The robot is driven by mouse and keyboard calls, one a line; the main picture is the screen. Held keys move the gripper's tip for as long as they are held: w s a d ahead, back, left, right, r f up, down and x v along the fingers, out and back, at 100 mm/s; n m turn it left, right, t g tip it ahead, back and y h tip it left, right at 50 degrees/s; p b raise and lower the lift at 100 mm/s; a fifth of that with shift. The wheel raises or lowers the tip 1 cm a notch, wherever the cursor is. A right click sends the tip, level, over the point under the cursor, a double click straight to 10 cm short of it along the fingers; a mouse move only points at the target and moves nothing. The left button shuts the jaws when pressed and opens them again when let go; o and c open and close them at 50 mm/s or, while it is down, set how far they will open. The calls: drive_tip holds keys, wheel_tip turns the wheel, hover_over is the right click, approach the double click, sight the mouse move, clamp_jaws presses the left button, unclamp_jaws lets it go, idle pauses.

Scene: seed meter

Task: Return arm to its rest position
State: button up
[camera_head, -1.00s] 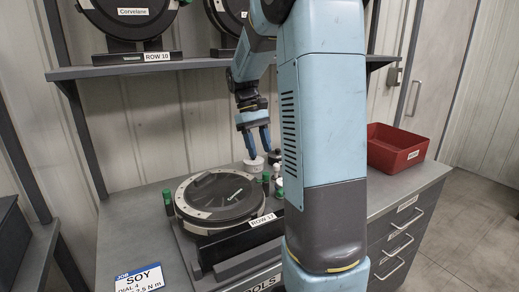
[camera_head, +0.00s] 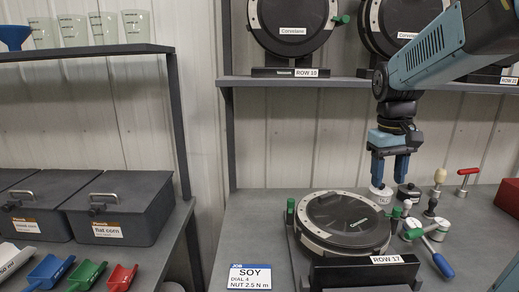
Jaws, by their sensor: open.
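My gripper (camera_head: 388,180) hangs from my blue arm on the right in the head view, fingers pointing down. Its two blue fingers are apart. A small white round piece (camera_head: 380,194) is just below the left finger; I cannot tell whether they touch. The seed meter (camera_head: 345,222), a black disc with a pale rim, lies on the bench at ROW 17, to the left of and nearer than the gripper. My forearm comes in from the upper right, in front of the shelf.
A shelf (camera_head: 245,82) with upright meters crosses behind my arm. A red bin (camera_head: 509,196) is at the right edge. A SOY card (camera_head: 250,276) lies front left. Lidded bins (camera_head: 122,205) stand on the left bench.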

drive_tip(key=s+a+m+t+y, duration=0.1)
drive_tip(key=s+a+t, duration=0.4)
drive_tip(key=s, duration=0.6)
drive_tip(key=shift+s+a+r+t, duration=0.15)
drive_tip(key=shift+s+a+t, duration=0.15)
drive_tip(key=shift+a, duration=0.25)
idle(1.4)
